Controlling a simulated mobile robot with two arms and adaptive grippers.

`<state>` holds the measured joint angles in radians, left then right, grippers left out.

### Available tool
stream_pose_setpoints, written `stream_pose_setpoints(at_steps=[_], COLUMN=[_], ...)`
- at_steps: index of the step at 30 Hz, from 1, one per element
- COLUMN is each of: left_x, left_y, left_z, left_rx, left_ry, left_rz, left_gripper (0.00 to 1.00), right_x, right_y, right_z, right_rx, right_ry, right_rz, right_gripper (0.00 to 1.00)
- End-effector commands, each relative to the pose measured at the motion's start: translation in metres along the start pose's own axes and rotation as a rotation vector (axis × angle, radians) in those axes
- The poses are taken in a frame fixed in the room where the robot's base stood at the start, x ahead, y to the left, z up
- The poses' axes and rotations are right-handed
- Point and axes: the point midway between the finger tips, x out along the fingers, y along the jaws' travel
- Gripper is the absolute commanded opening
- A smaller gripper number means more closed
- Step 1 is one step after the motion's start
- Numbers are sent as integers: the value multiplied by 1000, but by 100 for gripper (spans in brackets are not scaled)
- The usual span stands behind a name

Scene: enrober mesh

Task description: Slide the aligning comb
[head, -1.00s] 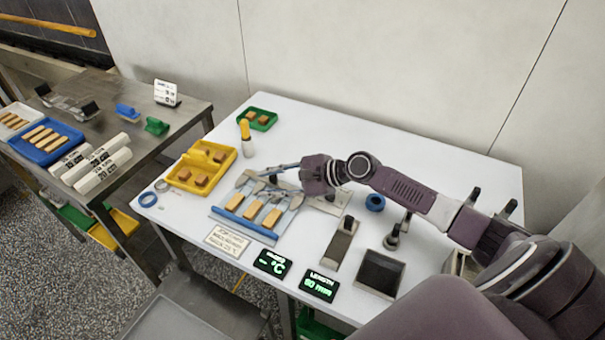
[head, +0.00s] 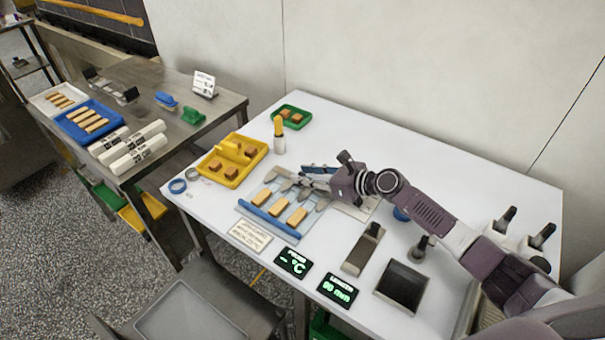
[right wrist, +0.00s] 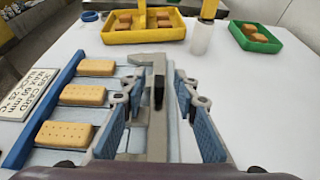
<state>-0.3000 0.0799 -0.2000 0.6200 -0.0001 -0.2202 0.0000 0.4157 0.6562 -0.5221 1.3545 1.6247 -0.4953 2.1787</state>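The aligning comb (right wrist: 158,112) is a grey piece with a long bar and teeth. In the head view it lies along the back of the light blue board (head: 243,205), partly hidden by my right gripper. Three biscuits (head: 279,207) lie in a row on the board; they also show in the right wrist view (right wrist: 82,95). My right gripper (head: 308,180) is low over the board's back right. In the right wrist view its two blue-padded fingers (right wrist: 158,105) stand apart on either side of the comb's bar, with gaps visible. My left gripper is not in view.
A yellow tray (head: 207,172) and a green tray (head: 307,124) with brown pieces stand behind the board, with a yellow-topped bottle (head: 279,145) between. Two black displays (head: 293,262) stand at the front edge. The white table's back right is clear.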

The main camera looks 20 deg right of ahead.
Motion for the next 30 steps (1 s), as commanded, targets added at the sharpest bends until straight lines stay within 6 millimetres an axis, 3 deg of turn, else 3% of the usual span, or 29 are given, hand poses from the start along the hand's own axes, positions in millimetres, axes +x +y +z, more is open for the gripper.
stream_pose_setpoints(at_steps=[4, 13, 21, 30], left_x=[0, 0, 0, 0], left_y=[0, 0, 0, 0], left_z=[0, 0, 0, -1], left_rx=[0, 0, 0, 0], left_ry=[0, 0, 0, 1], left_rz=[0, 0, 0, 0], left_gripper=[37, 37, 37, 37], right_x=[11, 13, 13, 12], right_y=[0, 0, 0, 0], right_z=[0, 0, 0, 0], right_rx=[-1, -2, -2, -2], right_ry=[0, 0, 1, 1], right_rz=[0, 1, 1, 1], right_gripper=[28, 28, 0, 0])
